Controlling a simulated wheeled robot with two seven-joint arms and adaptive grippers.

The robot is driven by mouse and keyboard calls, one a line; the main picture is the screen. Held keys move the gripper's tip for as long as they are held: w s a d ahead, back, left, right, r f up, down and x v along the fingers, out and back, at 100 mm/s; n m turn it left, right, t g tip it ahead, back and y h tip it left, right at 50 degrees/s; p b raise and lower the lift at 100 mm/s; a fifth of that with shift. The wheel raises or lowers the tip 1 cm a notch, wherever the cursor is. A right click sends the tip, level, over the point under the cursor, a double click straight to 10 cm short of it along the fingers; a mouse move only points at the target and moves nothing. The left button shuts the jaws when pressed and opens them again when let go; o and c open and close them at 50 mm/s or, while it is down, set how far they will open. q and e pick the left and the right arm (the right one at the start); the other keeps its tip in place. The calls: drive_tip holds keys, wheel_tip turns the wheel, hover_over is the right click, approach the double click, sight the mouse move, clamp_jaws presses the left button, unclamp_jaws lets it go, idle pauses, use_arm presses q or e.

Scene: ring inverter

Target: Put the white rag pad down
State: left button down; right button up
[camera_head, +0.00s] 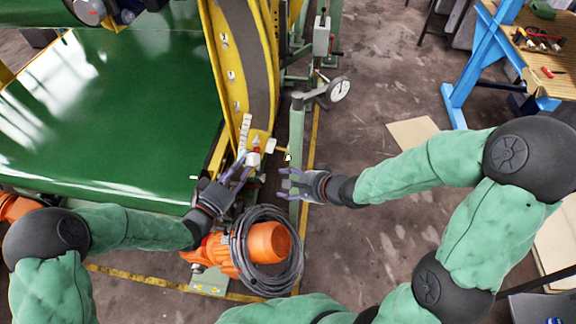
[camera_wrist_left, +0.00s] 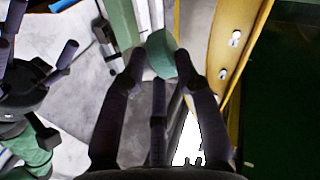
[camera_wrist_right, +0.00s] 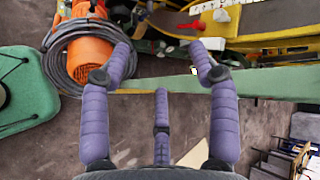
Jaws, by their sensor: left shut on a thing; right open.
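My left gripper (camera_head: 246,166) is at the lower end of the yellow curved frame, with a small white piece, seemingly the white rag pad (camera_head: 254,159), at its fingertips. In the left wrist view its fingers (camera_wrist_left: 161,60) close around a rounded piece that looks grey-green there. I cannot tell whether the pad touches the frame. My right gripper (camera_head: 285,183) is open and empty, a little to the right of the left one, above a green beam. In the right wrist view its fingers (camera_wrist_right: 165,50) are wide apart.
The yellow curved frame (camera_head: 222,60) stands beside a large green panel (camera_head: 110,120). An orange motor (camera_head: 268,243) ringed by a coiled dark cable (camera_head: 240,262) lies just below the grippers. A dial gauge (camera_head: 339,89) is above right. Open floor (camera_head: 375,110) lies to the right.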

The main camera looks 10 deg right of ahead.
sight(256, 161)
wheel_tip(256, 161, up, 10)
drive_tip(key=s+a+m+t+y, duration=0.1)
drive_tip(key=m+y, duration=0.1)
drive_tip(key=m, duration=0.1)
drive_tip(key=x, duration=1.1)
drive_tip(key=shift+w+a+f, duration=0.1)
drive_tip(key=shift+w+f, duration=0.1)
drive_tip(key=shift+f, duration=0.1)
drive_tip(key=c, duration=1.1)
use_arm(q)
drive_tip(key=c, duration=0.8)
unclamp_jaws()
drive_tip(key=shift+c, duration=0.2)
use_arm(e)
drive_tip(key=shift+c, duration=0.4)
